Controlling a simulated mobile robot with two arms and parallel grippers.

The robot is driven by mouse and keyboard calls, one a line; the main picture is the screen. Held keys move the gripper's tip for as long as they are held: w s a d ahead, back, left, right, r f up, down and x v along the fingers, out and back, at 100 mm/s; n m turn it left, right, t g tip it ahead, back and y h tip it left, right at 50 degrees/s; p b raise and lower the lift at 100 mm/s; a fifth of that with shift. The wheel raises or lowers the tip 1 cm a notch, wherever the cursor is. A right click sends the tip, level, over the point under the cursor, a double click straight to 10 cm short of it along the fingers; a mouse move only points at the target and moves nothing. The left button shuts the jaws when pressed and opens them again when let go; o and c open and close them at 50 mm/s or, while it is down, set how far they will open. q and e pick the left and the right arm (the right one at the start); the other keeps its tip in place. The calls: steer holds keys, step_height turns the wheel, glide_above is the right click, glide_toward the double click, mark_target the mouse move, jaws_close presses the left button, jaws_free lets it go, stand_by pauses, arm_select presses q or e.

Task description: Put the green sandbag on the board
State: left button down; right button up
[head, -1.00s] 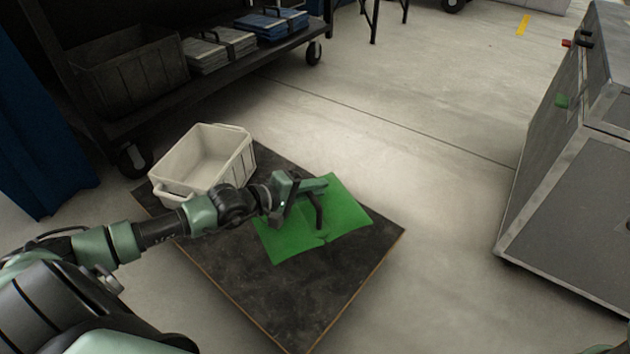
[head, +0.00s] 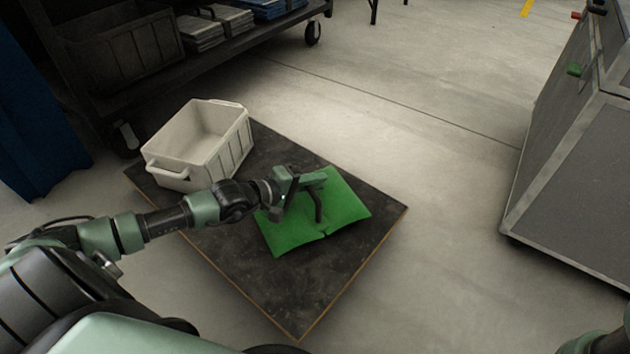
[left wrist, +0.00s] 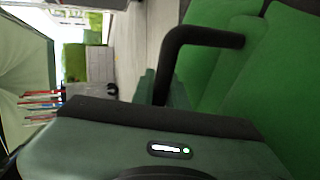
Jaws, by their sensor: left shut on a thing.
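The green sandbag (head: 345,205) lies over the middle and right part of the dark board (head: 290,290). I cannot tell whether it rests on the board or hangs just above it. My left gripper (head: 318,197) is at the sandbag's middle, shut on it. In the left wrist view the green fabric (left wrist: 270,70) fills the right side, beside the dark finger. The sandbag's left corner is partly hidden behind my gripper. Only a small part of my right arm shows at the bottom right; its gripper is out of view.
A white open crate (head: 200,145) stands on the board's back left corner. A dark shelf cart (head: 215,50) with bundles and a bin stands behind it. A large grey case (head: 575,190) stands at the right. The floor between board and case is clear.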

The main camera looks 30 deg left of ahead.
arm_select(q)
steer(key=c, duration=1.8)
jaws_free()
steer(key=o, duration=0.4)
steer(key=shift+r, duration=0.1)
steer(key=shift+s+r, duration=0.1)
